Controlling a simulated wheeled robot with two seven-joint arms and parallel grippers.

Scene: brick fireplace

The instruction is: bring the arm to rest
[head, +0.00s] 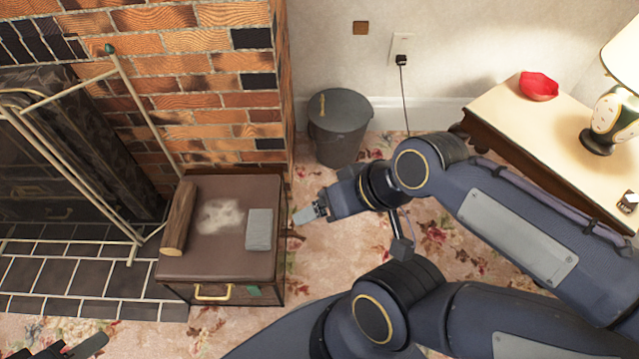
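My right gripper (308,213) is at the centre, beside the right edge of a brown-topped box and close to a grey block (259,229). Its fingers are seen nearly edge-on, so I cannot tell whether they are apart, and no object shows in them. The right arm comes in from the right, bent, above the floral carpet. My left gripper (84,348) shows only in part at the bottom left corner, and the frame edge cuts it off. I cannot tell its opening.
The box (240,185) bears a log (178,218), a pale ash-like patch (218,215) and the grey block. A dark bin (339,135) stands by the wall. A fireplace screen (75,165) is at left.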

